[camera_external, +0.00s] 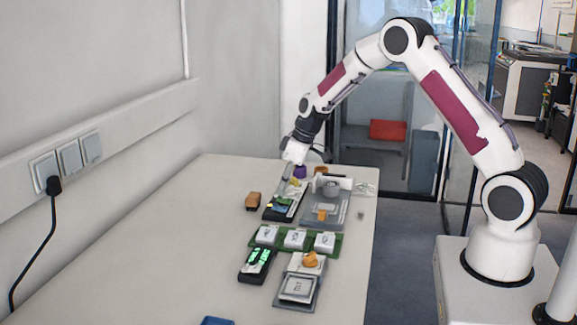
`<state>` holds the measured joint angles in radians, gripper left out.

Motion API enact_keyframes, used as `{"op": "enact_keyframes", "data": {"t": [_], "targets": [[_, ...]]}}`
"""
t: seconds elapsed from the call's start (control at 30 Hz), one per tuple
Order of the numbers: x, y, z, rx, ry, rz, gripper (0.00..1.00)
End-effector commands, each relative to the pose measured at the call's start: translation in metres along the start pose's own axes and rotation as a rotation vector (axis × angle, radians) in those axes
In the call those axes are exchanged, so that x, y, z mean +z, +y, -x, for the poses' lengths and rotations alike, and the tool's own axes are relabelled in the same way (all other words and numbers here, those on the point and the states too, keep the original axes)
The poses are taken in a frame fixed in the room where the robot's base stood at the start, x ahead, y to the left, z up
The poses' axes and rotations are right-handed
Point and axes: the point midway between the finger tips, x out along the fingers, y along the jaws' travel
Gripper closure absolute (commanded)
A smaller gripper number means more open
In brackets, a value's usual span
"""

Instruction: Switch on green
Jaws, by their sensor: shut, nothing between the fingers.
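My gripper (286,182) is shut and empty, pointing down at the far part of the table. It is just over the far end of a black device (270,215) with small yellow, green and blue parts on top. I cannot tell if the fingertips touch it. A green patch (283,202) shows on this device, but it is too small to tell whether it is a switch or lit. Nearer, a black box (246,276) shows bright green lit marks.
A green board (338,243) carries three white blocks. A grey unit (330,222) with an orange part stands right of the black device. A brown block (253,201) lies left of it. A grey square unit (297,290) sits near the right edge.

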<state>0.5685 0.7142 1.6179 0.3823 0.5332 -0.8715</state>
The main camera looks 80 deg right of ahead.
Motion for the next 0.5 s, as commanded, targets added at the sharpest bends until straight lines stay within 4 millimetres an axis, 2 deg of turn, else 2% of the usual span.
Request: {"op": "enact_keyframes", "data": {"t": [0.5], "targets": [[0.0001, -0.0002, -0.0054, 0.000, 0.000, 0.000, 1.00]]}}
